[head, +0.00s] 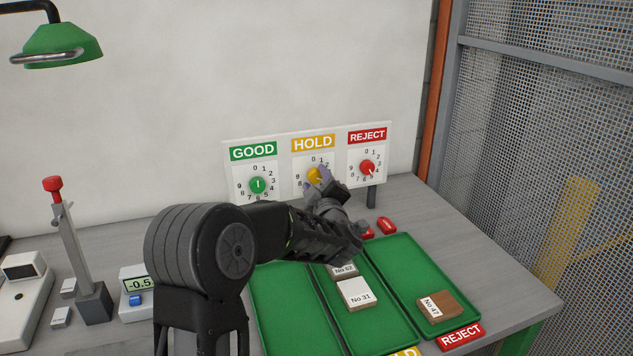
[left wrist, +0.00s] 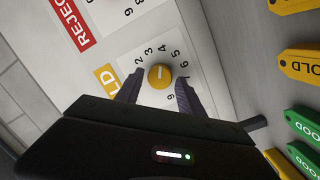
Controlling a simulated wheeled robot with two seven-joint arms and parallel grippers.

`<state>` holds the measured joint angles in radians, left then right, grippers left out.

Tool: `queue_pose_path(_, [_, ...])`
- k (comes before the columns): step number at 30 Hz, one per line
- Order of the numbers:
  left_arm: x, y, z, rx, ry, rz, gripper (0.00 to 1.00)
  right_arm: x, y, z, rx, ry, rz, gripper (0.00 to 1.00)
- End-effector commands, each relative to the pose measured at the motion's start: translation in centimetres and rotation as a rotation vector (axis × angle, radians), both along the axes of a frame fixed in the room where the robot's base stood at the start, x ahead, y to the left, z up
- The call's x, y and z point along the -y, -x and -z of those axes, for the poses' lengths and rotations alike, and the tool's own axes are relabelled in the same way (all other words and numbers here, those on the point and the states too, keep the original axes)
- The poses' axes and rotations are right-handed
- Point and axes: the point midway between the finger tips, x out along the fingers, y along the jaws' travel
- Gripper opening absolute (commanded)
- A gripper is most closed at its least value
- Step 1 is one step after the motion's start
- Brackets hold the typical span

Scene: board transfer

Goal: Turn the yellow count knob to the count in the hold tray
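The yellow count knob (head: 314,175) sits on the HOLD dial of the white board. In the left wrist view the knob (left wrist: 160,77) has a short white line roughly in line with the 4; which end points is unclear. My left gripper (head: 320,180) is at the knob. Its fingers stand on either side of it, with small gaps showing. The hold tray (head: 385,333) is the middle green tray. Boards No 62 (head: 344,270) and No 31 (head: 359,293) lie in it; my arm hides its back part. My right gripper is not in view.
The green knob (head: 258,185) and red knob (head: 367,167) flank the yellow one. The reject tray (head: 405,262) holds board No 47 (head: 437,306). The left tray (head: 285,300) shows no board. Red pieces (head: 387,225) lie behind the trays. A red-topped lever (head: 70,240) stands left.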

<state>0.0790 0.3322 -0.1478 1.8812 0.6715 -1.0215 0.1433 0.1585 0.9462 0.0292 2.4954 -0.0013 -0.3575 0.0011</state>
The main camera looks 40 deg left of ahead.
Motion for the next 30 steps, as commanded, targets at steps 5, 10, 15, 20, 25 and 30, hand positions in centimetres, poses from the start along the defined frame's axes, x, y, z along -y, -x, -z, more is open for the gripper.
queue_pose_path(5, [0.0, 0.0, 0.0, 0.0, 0.0, 0.0, 0.3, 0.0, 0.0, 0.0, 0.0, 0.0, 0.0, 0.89])
queue_pose_path(10, [0.0, 0.0, 0.0, 0.0, 0.0, 0.0, 0.16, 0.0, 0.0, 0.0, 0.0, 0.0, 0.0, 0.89])
queue_pose_path(15, [0.0, 0.0, 0.0, 0.0, 0.0, 0.0, 0.02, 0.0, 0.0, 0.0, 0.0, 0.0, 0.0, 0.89])
queue_pose_path(20, [0.0, 0.0, 0.0, 0.0, 0.0, 0.0, 0.0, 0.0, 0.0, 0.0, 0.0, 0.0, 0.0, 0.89])
queue_pose_path(25, [0.0, 0.0, 0.1, 0.008, 0.005, 0.0, 0.0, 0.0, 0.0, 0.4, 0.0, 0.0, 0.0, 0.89])
queue_pose_path(30, [0.0, 0.0, 0.4, 0.04, 0.028, -0.001, 0.0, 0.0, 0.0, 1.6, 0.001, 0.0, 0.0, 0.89])
